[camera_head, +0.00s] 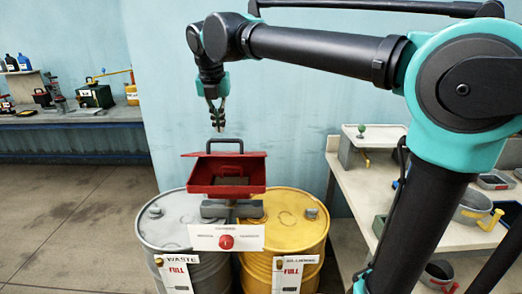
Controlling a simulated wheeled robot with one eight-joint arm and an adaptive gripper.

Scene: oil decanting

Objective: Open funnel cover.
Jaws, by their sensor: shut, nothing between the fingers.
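The red funnel (200,188) sits above and between two drums, on a grey mount. Its red cover (196,160) appears raised at the back, with the dark inside of the funnel showing in front of it. A black handle (225,141) stands up at the cover's top edge. My gripper (217,127) points down just above the handle, slightly to its left in the picture. Its fingers are shut and empty. A small gap seems to show between fingertips and handle; depth is hard to judge.
A grey waste drum (168,225) and a yellow drum (305,232) stand below. A white panel with a red knob (226,242) is in front. A cluttered bench (435,185) is at right, and a shelf (70,119) is far left. The left floor is clear.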

